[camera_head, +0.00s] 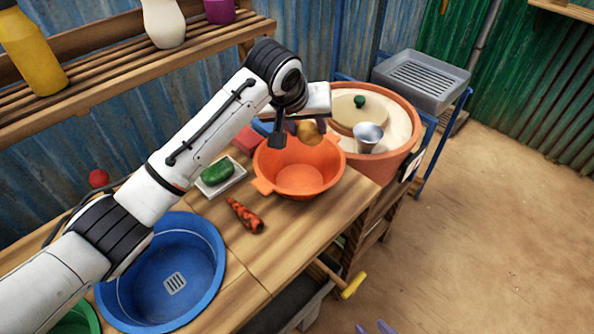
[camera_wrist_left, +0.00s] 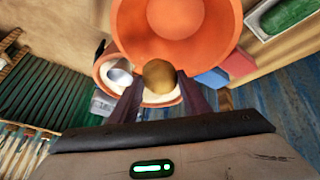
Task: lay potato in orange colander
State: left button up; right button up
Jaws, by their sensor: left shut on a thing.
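The orange colander (camera_head: 300,182) stands on the wooden counter, open side up and empty as far as I see. It also shows in the left wrist view (camera_wrist_left: 200,25). My left gripper (camera_head: 300,132) is shut on the brown potato (camera_head: 309,133) and holds it above the far rim of the colander. In the left wrist view the potato (camera_wrist_left: 159,75) sits between the two dark fingers of the left gripper (camera_wrist_left: 158,95).
A shelf (camera_head: 110,62) with bottles is at upper left.

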aim_at(307, 142)
pick_arm(q)
jog(key=shift+f+b, duration=0.4)
jog(key=shift+f, duration=1.7)
jog(key=shift+f+b, duration=0.8)
jog(key=shift+f, duration=2.05)
dwell(0.7)
jog(key=o, duration=1.2)
jog(key=v, duration=1)
jog(key=shift+s+r, duration=0.1)
jog(key=shift+r, duration=0.05)
